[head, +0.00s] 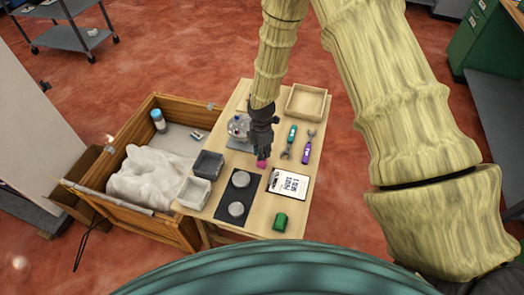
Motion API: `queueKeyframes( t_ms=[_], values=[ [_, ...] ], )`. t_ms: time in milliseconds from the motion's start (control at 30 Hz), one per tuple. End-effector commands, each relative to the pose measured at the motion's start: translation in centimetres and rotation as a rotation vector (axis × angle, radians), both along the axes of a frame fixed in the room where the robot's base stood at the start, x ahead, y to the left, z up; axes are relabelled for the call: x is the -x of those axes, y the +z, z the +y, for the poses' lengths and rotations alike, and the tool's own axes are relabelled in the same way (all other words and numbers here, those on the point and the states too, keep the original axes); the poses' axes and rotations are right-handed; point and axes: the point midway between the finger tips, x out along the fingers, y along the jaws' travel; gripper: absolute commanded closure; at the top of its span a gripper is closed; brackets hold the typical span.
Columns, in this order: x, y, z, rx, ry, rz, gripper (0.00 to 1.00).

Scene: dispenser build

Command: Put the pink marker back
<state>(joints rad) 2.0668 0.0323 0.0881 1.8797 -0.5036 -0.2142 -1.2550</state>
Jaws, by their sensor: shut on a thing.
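The pink marker (261,164) shows as a small pink block just below my gripper (261,153), over the middle of the light wooden table (258,222). My gripper is dark, points down and is shut on the marker. The fingers hide part of the marker. I cannot tell whether it touches the tabletop.
A dark mat (226,206) bears two round grey pieces. Beside it are a dark grey bin (207,164), a pale bin (194,192), a clipboard (288,184) and a green object (280,221). Two tools, a grey device and a shallow wooden tray (306,119) stand farther back.

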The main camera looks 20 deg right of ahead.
Motion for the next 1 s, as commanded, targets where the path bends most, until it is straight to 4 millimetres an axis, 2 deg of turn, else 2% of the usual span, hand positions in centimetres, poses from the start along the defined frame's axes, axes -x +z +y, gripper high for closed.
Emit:
queueKeyframes(
  t_ms=[100, 133, 200, 233, 667, 1000],
  values=[
    [0.0, -0.4, 0.0, 0.0, 0.0, 0.0, 1.0],
    [0.0, -0.2, 0.0, 0.0, 0.0, 0.0, 0.79],
    [0.0, -0.2, 0.0, 0.0, 0.0, 0.0, 0.67],
    [0.0, -0.2, 0.0, 0.0, 0.0, 0.0, 0.63],
    [-0.1, 0.3, 0.0, 0.0, 0.0, -0.001, 0.63],
    [-0.1, 3.6, 0.0, -0.001, -0.002, -0.003, 0.63]
  ],
)
